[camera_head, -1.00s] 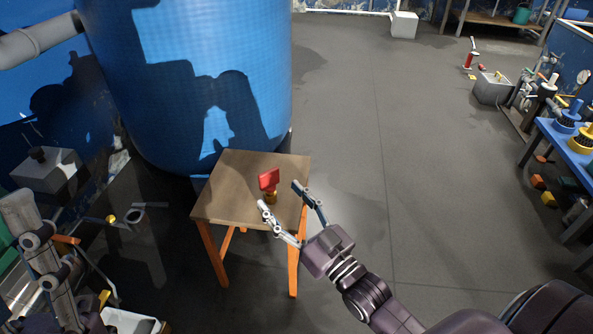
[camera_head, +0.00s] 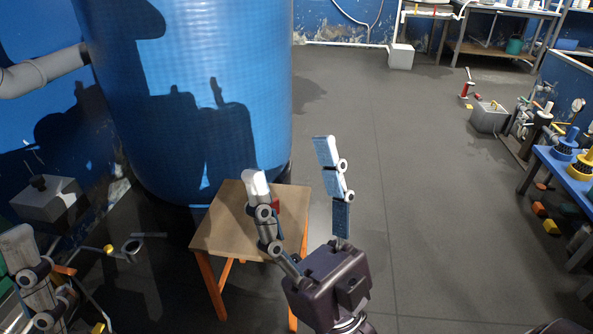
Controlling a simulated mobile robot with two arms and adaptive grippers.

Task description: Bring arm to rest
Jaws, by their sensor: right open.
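My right gripper (camera_head: 290,164) is open, its fingers spread and pointing up the picture. Nothing is between its fingers. Its left finger overlaps the small wooden stool (camera_head: 218,232) in the view. A red object (camera_head: 276,206) on the stool shows only as a sliver behind that finger; the rest of it is hidden. Part of my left gripper (camera_head: 22,248) shows at the lower left edge, cut off by the frame, so its opening cannot be judged.
A large blue tank (camera_head: 215,60) stands behind the stool. A blue bench (camera_head: 560,165) with yellow and blue parts is at the right. A white box (camera_head: 400,57) sits at the back. The grey floor (camera_head: 430,180) between is clear.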

